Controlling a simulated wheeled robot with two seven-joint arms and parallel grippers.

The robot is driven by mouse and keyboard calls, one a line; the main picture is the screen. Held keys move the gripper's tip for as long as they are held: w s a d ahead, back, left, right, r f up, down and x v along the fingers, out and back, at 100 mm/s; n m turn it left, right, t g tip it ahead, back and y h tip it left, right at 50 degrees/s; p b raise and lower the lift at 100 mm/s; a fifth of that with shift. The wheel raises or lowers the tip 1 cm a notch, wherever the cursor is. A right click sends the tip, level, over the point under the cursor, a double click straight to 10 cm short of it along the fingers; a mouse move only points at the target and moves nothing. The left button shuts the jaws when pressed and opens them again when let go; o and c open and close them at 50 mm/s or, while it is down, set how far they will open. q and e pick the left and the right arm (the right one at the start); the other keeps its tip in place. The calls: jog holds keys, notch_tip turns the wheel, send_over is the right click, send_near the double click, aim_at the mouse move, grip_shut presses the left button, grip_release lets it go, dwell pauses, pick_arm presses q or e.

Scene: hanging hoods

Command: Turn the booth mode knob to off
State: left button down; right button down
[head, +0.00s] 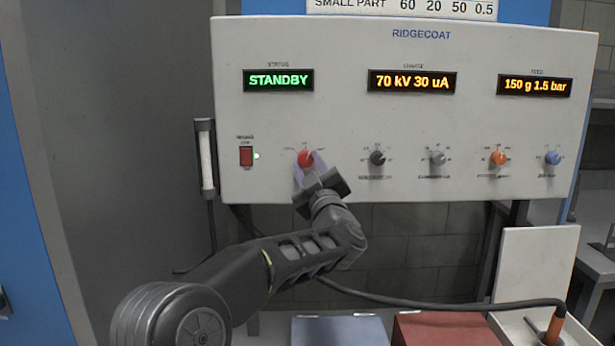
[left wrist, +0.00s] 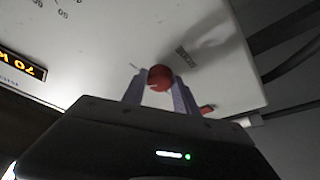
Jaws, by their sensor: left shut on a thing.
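The booth mode knob (head: 305,157) is the red knob at the left of the knob row on the white control panel (head: 330,105). The status display (head: 278,80) above it reads STANDBY in green. My left gripper (head: 310,166) reaches up from below, with its fingers shut on the red knob. In the left wrist view the red knob (left wrist: 160,77) sits between the two fingertips (left wrist: 160,88). The knob's pointer and most labels around it are too small or hidden to read. My right gripper is not in view.
A white tube (head: 206,160) hangs at the panel's left edge. A red box (head: 445,329) stands below.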

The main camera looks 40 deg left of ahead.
pick_arm(q)
jog(key=n+g, duration=0.1)
jog(key=n, duration=0.2)
jog(key=shift+w+d+r, duration=0.1)
jog(key=shift+d, duration=0.05)
jog(key=shift+r+n+g, duration=0.1)
jog(key=shift+n+g, duration=0.8)
jog(key=shift+n, duration=0.7)
jog(key=c, duration=0.9)
grip_release()
jog(key=shift+c, duration=0.2)
